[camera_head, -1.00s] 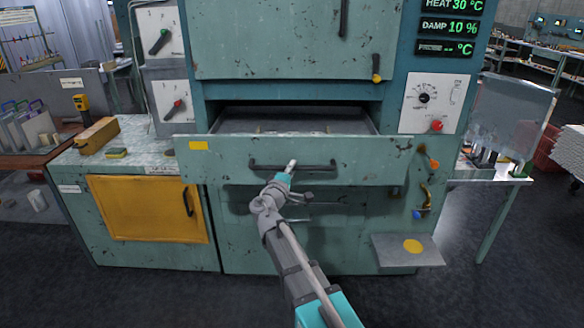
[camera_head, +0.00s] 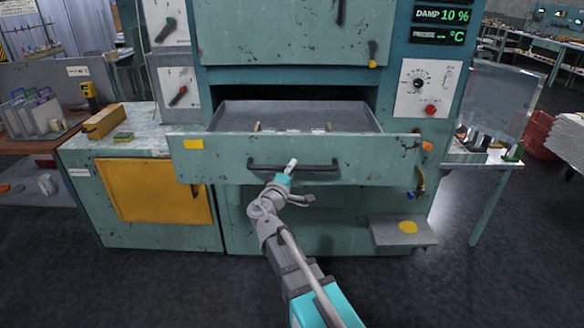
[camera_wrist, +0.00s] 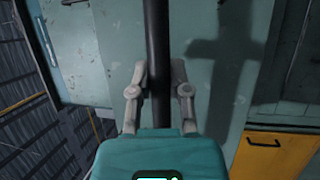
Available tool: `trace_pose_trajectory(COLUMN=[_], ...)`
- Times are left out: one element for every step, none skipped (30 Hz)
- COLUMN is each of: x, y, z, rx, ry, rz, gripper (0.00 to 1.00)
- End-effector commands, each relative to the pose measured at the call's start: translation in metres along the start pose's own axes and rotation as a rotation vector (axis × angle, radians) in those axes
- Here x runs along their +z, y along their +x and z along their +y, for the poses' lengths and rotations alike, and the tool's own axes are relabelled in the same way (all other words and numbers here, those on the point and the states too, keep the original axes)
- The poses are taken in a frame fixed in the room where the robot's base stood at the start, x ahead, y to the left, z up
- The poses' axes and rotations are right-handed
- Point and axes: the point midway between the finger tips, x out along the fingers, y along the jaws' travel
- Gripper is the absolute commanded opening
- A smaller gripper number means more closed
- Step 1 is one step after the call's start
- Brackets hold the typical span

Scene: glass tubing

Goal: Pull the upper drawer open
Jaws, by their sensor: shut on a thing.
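The upper drawer (camera_head: 228,172) is a worn green front with a yellow label at its left. It stands out from the cabinet, and its grey inside (camera_head: 250,116) shows above the front edge. Its dark bar handle (camera_head: 318,168) runs across the middle of the front. My gripper (camera_head: 288,170) is at the handle. In the wrist view the black handle bar (camera_wrist: 157,40) passes between the two fingers of my gripper (camera_wrist: 160,78), which are shut on it. The fingertips' exact contact is partly hidden by the bar.
A yellow door (camera_head: 155,190) is at lower left. A small shelf with a yellow disc (camera_head: 408,227) juts out at lower right. A side table with glassware (camera_head: 485,150) stands at the right. The dark floor (camera_head: 180,290) in front is clear.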

Motion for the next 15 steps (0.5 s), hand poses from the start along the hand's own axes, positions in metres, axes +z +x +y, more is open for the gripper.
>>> trace_pose_trajectory(x=[0.0006,0.0005,0.0005,0.0005,0.0005,0.0005,0.0005,0.0004,0.0004,0.0003,0.0003,0.0003,0.0002,0.0001,0.0001], y=[0.0000,0.0001,0.0001,0.0001,0.0001,0.0001,0.0001,0.0002,0.0002,0.0002,0.0002,0.0002,0.0002,0.0002,0.0002], z=[-0.0001,-0.0002,-0.0002,-0.0002,-0.0002,-0.0002,-0.0002,-0.0002,-0.0002,-0.0002,-0.0002,-0.0001,-0.0001,-0.0001,-0.0001], rx=[0.000,0.000,0.000,0.000,0.000,0.000,0.000,0.000,0.000,0.000,0.000,0.000,0.000,0.000,0.000], ry=[0.000,0.000,0.000,0.000,0.000,0.000,0.000,0.000,0.000,0.000,0.000,0.000,0.000,0.000,0.000], rz=[-0.002,-0.002,-0.002,-0.002,-0.002,-0.002,-0.002,-0.002,-0.001,-0.001,-0.001,-0.001,-0.001,-0.001,-0.001], gripper=[0.00,0.00,0.00,0.00,0.00,0.00,0.28,0.33,0.41,0.46,0.52,0.59,0.60,0.60,0.60])
